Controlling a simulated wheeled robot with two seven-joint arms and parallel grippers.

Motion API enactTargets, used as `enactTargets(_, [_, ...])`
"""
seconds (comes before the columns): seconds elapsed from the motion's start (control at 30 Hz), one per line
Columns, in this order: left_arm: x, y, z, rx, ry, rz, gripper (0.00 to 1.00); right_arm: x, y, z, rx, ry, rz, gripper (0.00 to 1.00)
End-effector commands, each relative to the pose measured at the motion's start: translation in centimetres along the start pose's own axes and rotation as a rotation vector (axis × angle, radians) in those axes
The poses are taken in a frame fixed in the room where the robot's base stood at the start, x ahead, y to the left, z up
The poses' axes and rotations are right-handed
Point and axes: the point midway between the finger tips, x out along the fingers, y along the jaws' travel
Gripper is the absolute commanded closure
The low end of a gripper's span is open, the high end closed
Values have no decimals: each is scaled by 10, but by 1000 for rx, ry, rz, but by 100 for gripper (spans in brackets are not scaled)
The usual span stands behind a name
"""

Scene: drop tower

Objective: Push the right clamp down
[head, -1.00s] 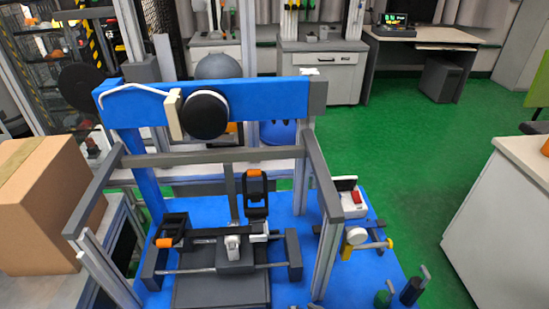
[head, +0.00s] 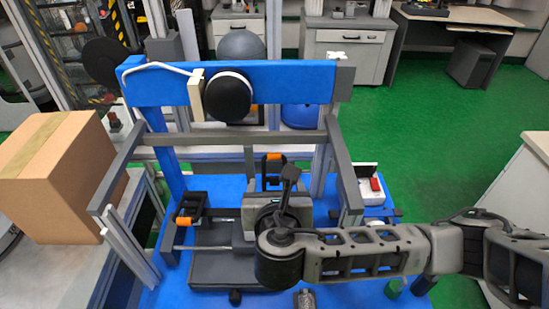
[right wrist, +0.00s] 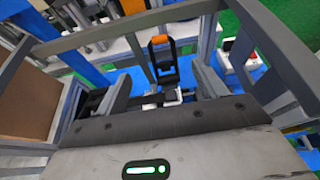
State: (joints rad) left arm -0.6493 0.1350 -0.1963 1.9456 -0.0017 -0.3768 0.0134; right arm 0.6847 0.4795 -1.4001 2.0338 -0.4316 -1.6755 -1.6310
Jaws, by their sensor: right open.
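The right clamp stands upright as a black frame with an orange tip (head: 273,157); my right gripper partly hides it in the head view. In the right wrist view the clamp (right wrist: 165,66) stands upright between and beyond the gripper fingers. My right gripper (head: 278,182) is over the fixture, open and empty, just in front of the clamp; its fingers (right wrist: 162,88) are spread in the wrist view. I cannot tell whether it touches the clamp. The left clamp (head: 190,208) lies low, its orange tip toward the front. My left gripper is not in view.
A grey frame bar (head: 225,152) crosses behind the fixture, with side rails left and right (head: 345,170). A blue beam (head: 290,82) with a black disc stands at the back. A cardboard box (head: 50,180) is at left. A red-buttoned white box (head: 371,186) is at right.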

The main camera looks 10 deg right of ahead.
Motion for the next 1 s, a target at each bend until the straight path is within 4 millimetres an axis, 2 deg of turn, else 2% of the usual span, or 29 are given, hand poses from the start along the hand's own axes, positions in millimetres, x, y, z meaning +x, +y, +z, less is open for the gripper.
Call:
enactTargets(0.6, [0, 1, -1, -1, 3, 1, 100, 124, 0, -1, 5, 3, -1, 29])
enactTargets(0.8, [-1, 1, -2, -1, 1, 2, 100, 146, 1, 0, 5, 3, 1, 29])
enactTargets(1.0, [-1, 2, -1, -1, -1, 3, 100, 152, 1, -1, 6, 4, 2, 29])
